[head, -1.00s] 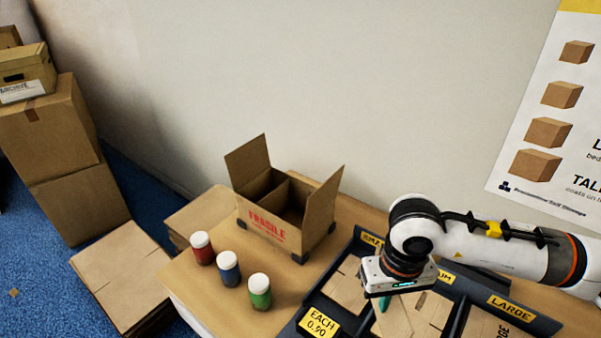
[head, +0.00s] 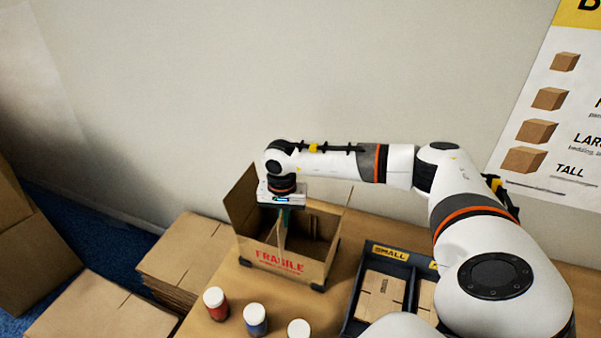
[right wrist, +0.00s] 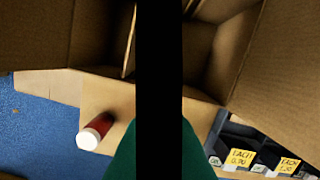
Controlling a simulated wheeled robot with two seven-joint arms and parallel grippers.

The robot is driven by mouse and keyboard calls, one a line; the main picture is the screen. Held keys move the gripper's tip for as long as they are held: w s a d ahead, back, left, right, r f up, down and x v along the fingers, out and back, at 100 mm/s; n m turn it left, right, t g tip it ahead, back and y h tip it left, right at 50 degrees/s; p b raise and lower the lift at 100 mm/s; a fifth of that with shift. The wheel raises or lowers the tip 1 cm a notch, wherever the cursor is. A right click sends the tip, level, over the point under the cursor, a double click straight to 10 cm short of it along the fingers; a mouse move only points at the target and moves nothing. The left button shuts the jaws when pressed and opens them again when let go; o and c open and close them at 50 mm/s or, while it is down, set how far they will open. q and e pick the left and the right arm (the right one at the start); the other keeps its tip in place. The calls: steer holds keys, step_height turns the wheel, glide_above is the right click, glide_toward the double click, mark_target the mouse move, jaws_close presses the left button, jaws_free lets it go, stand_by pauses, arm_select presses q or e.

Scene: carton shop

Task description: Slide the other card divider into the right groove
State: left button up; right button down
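The open carton (head: 258,247), marked FRAGILE, stands on the table with flaps raised. My right gripper (head: 284,216) is above and partly inside its opening, pointing down. It appears shut on a card divider (head: 283,238), held upright. In the right wrist view this divider (right wrist: 160,70) shows edge-on as a dark vertical band between the green fingers. Another divider (right wrist: 130,42) stands in the carton, left of that band. The grooves are hidden, and I cannot tell whether the held divider touches one. My left gripper is not in view.
Red (head: 216,304), blue (head: 255,320) and white-capped (head: 299,329) jars stand in front of the carton. A dark tray (head: 390,253) of flat cards lies to its right, partly behind my arm. Flat cardboard (head: 185,255) is stacked at left. The wall is close behind.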

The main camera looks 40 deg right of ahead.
steer(key=d+m+p, duration=0.1)
steer(key=d+m, duration=0.2)
steer(key=d, duration=0.5)
steer(key=f+b, duration=0.4)
steer(key=f, duration=0.1)
steer(key=f+b, duration=0.4)
steer(key=f, duration=0.2)
steer(key=w+f+b, duration=0.1)
steer(key=f+b, duration=0.3)
steer(key=f, duration=0.2)
steer(key=shift+d+f, duration=0.1)
steer(key=shift+d, duration=0.05)
stand_by(0.4)
steer(key=c, duration=1.6)
jaws_free()
step_height(320, 180, up, 12)
steer(key=shift+r+b, duration=0.1)
steer(key=shift+b, duration=0.75)
